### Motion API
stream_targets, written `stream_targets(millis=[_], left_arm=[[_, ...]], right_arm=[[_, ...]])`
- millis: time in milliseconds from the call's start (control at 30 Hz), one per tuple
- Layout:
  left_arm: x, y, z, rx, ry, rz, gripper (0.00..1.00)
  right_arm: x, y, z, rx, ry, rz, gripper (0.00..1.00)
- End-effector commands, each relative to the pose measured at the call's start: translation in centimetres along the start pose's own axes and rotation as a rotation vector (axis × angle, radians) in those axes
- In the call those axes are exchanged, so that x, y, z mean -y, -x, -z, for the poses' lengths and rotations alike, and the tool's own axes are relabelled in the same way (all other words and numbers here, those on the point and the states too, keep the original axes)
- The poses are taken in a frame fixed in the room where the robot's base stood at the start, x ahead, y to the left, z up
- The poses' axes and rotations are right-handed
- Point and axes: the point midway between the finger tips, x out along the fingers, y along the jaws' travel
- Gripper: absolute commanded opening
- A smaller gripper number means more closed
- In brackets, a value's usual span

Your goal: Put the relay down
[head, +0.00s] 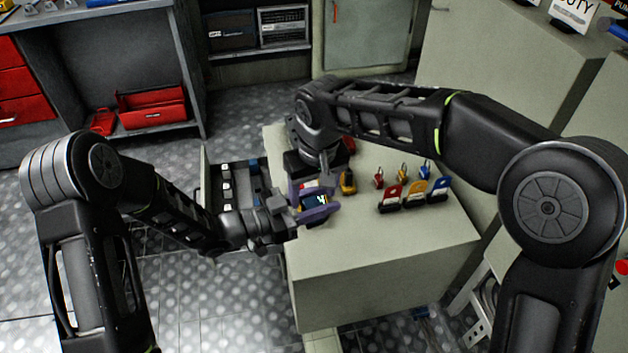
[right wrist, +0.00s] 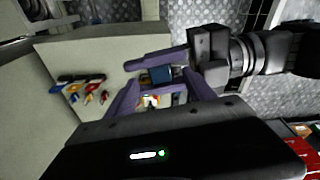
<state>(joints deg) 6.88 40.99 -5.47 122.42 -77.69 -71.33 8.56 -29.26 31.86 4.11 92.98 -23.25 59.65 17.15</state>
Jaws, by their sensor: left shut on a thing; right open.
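The relay, a small dark blue block (head: 315,201), is between the purple fingers of my left gripper (head: 324,206), over the left part of the pale cabinet top. My left gripper is shut on it. In the right wrist view the relay (right wrist: 160,75) shows between those fingers, which come in from the right. My right gripper (right wrist: 158,98) is open, with its purple fingers spread close to the relay and the left gripper. In the head view my right arm partly hides it. I cannot tell whether the relay touches the top.
The cabinet top (head: 390,245) is bare at the front. Red, yellow and blue tagged padlocks (head: 415,192) stand in a row to the right. A yellow item (head: 348,183) stands near the grippers. An open drawer (head: 230,185) with dark contents juts out at left.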

Motion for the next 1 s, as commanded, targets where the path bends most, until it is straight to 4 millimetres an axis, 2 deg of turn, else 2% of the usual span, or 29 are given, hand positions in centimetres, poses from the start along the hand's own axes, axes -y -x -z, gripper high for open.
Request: stream_targets(millis=[33, 200, 400, 800, 1000], left_arm=[[0.0, 0.0, 0.0, 0.000, 0.000, 0.000, 0.00], [0.0, 0.0, 0.0, 0.000, 0.000, 0.000, 0.00], [0.0, 0.0, 0.0, 0.000, 0.000, 0.000, 0.00], [0.0, 0.0, 0.0, -0.001, 0.000, 0.000, 0.00], [0.0, 0.0, 0.0, 0.000, 0.000, 0.000, 0.00]], right_arm=[[0.0, -1.1, -0.1, 0.004, 0.000, 0.000, 0.62], [0.0, -4.3, -0.1, 0.005, -0.001, 0.001, 0.62], [0.0, -6.8, -0.1, 0.002, 0.000, 0.000, 0.62], [0.0, -7.6, 0.0, 0.000, -0.001, 0.001, 0.62], [0.0, -7.6, 0.0, 0.000, -0.001, 0.001, 0.47]])
